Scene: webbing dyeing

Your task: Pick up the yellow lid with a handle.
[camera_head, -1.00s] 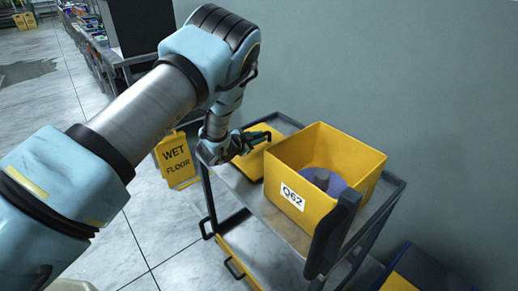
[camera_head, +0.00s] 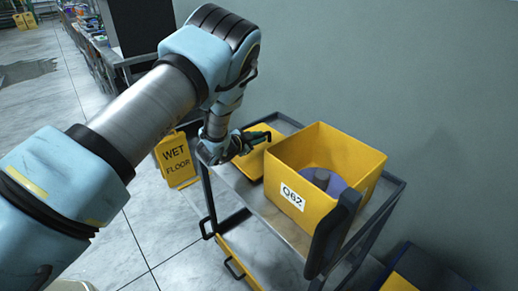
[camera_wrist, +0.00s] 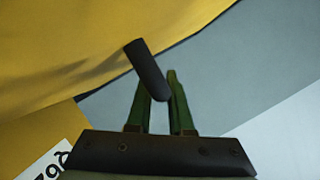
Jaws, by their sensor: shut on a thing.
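The yellow lid (camera_head: 253,166) lies on the top shelf of the cart, left of the yellow box. In the wrist view the lid (camera_wrist: 90,40) fills the upper left, and its dark handle (camera_wrist: 147,68) rises between the green fingers. My gripper (camera_head: 262,137) is over the lid, with its fingers closed on the handle; it also shows in the wrist view (camera_wrist: 160,90). The gripper and wrist hide part of the lid in the head view. I cannot tell whether the lid is clear of the shelf.
The open yellow box (camera_head: 275,175), labelled Q62, stands close to the right of the lid and holds a purple round thing (camera_head: 325,182). The grey cart (camera_head: 262,214) stands beside the wall. A yellow wet-floor sign (camera_head: 176,158) stands on the floor to the left.

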